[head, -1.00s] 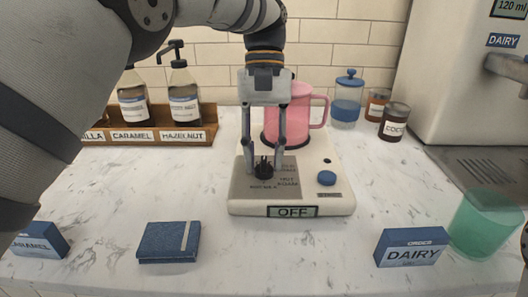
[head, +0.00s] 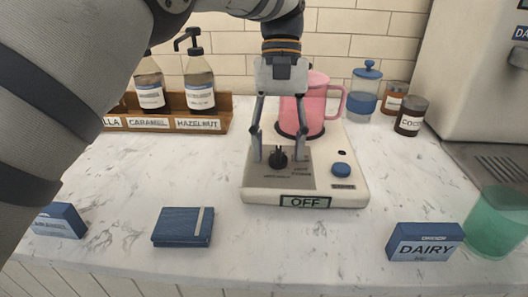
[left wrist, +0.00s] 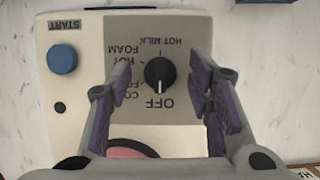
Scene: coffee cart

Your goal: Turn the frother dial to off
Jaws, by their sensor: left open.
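The white frother base (head: 350,192) stands on the counter with a pink pitcher (head: 318,108) on it. Its front display (head: 304,202) reads OFF. The black dial (head: 277,158) is on the grey panel; it also shows in the left wrist view (left wrist: 159,74), with OFF printed beside it. A pale line runs across the dial towards OFF; which end is the pointer is hard to tell. My left gripper (head: 278,150) points down, open, with one finger on each side of the dial and gaps between. My right gripper is not in view.
A blue start button (head: 341,170) is right of the dial. Syrup bottles (head: 199,80) in a wooden rack stand at the back left, jars (head: 411,115) at the back right. A blue notebook (head: 183,227), a dairy box (head: 424,242) and a green cup (head: 497,222) are in front.

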